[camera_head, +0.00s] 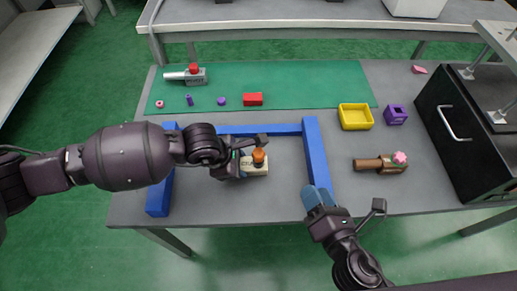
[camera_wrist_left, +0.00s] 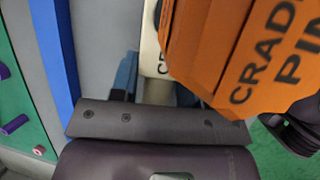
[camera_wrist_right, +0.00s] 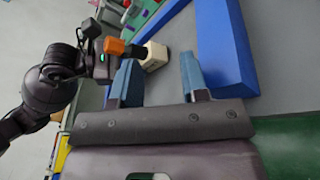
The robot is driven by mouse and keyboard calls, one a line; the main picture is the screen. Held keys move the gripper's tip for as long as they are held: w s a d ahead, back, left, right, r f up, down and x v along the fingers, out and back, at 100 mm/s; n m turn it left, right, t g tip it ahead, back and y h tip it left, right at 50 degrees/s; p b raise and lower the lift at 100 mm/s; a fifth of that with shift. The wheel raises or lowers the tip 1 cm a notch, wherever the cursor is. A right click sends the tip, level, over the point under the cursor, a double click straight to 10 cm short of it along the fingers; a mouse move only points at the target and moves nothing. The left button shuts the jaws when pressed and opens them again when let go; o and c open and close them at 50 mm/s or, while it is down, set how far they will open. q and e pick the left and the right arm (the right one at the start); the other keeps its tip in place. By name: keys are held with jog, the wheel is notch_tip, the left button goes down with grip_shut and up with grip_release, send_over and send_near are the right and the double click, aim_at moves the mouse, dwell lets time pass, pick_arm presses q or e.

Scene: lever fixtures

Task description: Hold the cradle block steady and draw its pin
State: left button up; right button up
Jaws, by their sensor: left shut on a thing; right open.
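The cradle block (camera_head: 256,169) is a cream block on the grey table, inside the blue frame. Its pin (camera_head: 259,155) has an orange head and stands in the top of the block. In the left wrist view the pin head (camera_wrist_left: 255,50) is large and lettered, and hides much of the block (camera_wrist_left: 150,50). My left gripper (camera_head: 240,165) is shut on the block from its left side; its fingertips are mostly hidden. My right gripper (camera_head: 317,197) is open and empty near the table's front edge, right of the block. The right wrist view shows the block (camera_wrist_right: 154,56) beyond its fingers (camera_wrist_right: 158,78).
Blue bars (camera_head: 315,150) flank the block left, right and behind. A yellow tray (camera_head: 355,117), a purple holder (camera_head: 395,114) and a brown-handled fixture (camera_head: 380,163) are at right, beside a black cabinet (camera_head: 465,135). A grey lever fixture (camera_head: 187,75) and small parts lie on the green mat (camera_head: 300,85).

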aim_at(261, 162)
jog(key=a+n, duration=0.2)
jog(key=n, duration=0.1)
jog(key=a+n+y, duration=0.1)
jog(key=a+n, duration=0.3)
jog(key=n, duration=0.1)
jog(key=shift+s+a+n+t+y, duration=0.1)
jog(key=shift+s+n+t+y, duration=0.2)
jog(key=shift+y, duration=0.1)
jog(key=shift+a+n, duration=0.7)
jog(key=shift+n, duration=0.3)
jog(key=shift+r+x, duration=0.2)
jog(key=shift+x, duration=5.7)
jog(key=shift+a, duration=0.15)
jog(key=shift+c, duration=0.3)
jog(key=shift+r, duration=0.1)
grip_shut()
